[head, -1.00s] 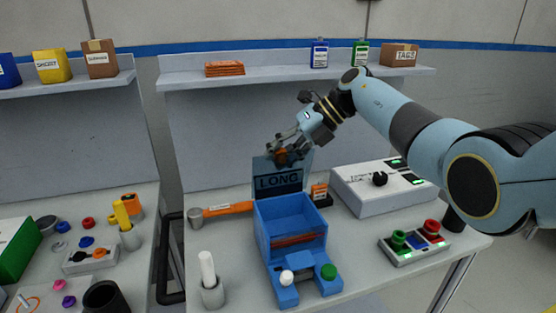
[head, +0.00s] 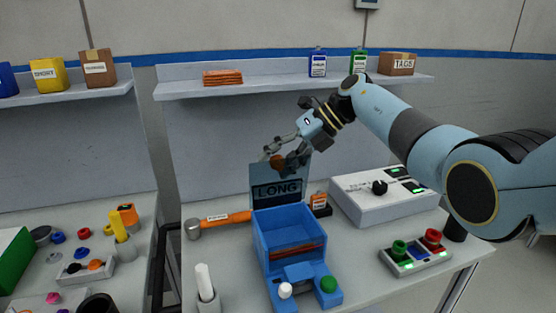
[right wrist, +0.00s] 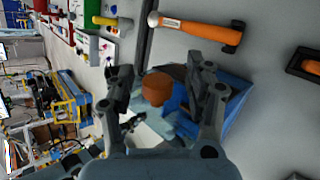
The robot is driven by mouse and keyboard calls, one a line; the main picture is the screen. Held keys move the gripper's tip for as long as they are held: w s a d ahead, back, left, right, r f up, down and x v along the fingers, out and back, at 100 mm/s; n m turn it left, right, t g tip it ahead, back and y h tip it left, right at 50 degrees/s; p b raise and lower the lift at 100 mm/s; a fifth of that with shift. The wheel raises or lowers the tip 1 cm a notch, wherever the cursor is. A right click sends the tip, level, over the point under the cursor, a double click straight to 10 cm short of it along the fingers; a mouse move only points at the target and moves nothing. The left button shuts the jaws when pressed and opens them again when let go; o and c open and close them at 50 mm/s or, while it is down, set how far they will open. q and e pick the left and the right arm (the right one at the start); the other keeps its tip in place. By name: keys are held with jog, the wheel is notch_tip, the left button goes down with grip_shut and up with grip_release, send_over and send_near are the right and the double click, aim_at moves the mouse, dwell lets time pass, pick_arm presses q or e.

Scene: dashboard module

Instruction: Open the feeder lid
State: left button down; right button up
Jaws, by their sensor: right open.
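The blue feeder (head: 262,240) stands on the table, open at the top, with an orange-red piece (head: 297,251) inside. Its lid (head: 277,191), marked LONG, stands upright at the back. A round brown-orange knob (head: 277,162) shows at the lid's upper edge. My right gripper (head: 284,158) is open around the knob. In the right wrist view the knob (right wrist: 157,88) sits between the spread fingers, with gaps visible on both sides, and blue feeder parts (right wrist: 238,100) lie behind it. My left gripper is not in view.
An orange-handled hammer (head: 222,222) lies left of the feeder. A white holder (head: 207,292) stands at front left. A white control box (head: 375,192) and a button panel (head: 415,253) are at the right. A shelf (head: 280,84) runs behind.

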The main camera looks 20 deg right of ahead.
jog(key=shift+a, duration=0.15)
jog(key=v, duration=1.2)
